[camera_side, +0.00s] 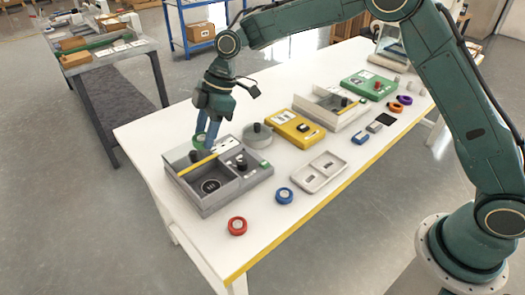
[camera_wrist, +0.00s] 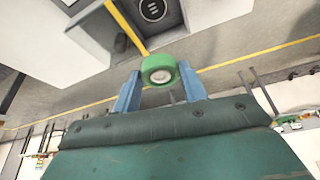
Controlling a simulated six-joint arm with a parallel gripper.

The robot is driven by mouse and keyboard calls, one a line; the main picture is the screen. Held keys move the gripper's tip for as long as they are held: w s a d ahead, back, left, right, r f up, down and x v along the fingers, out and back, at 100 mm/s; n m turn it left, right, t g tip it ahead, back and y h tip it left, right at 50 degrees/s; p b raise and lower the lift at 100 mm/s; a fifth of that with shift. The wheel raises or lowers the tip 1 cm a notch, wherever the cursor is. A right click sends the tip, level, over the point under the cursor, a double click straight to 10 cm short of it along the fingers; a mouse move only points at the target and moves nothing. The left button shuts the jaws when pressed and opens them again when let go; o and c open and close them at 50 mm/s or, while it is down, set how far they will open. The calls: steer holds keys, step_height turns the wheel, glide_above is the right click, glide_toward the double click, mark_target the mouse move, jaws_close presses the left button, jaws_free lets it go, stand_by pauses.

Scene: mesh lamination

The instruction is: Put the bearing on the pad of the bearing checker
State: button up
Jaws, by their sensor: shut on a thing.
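The bearing, a green ring with a pale centre (camera_wrist: 159,76), is between the blue fingers of my gripper (camera_wrist: 160,88) in the wrist view. In the side view, the green bearing (camera_side: 199,139) is partly hidden by the fingers of my gripper (camera_side: 206,140). My gripper is shut on it, at the back of the grey bearing checker (camera_side: 207,206). The checker is an open box with a yellow bar (camera_side: 197,165) across it. Its round dark pad (camera_side: 210,186) lies bare in the front compartment; the pad (camera_wrist: 153,9) also shows at the top of the wrist view.
A red ring (camera_side: 237,226) and a blue ring (camera_side: 285,196) lie in front of the checker. A pale tray (camera_side: 319,172), a round grey pot (camera_side: 257,136) and a yellow box (camera_side: 294,127) stand to its right.

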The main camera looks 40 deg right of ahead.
glide_above(210, 187)
steer(key=d, duration=0.1)
steer(key=f, duration=1)
steer(key=shift+s+d+f, duration=0.2)
steer(key=shift+f, duration=0.2)
steer(key=shift+f, duration=0.1)
steer(key=shift+f, duration=2.05)
steer(key=shift+f, duration=0.1)
steer(key=o, duration=0.7)
steer(key=shift+v, duration=6.15)
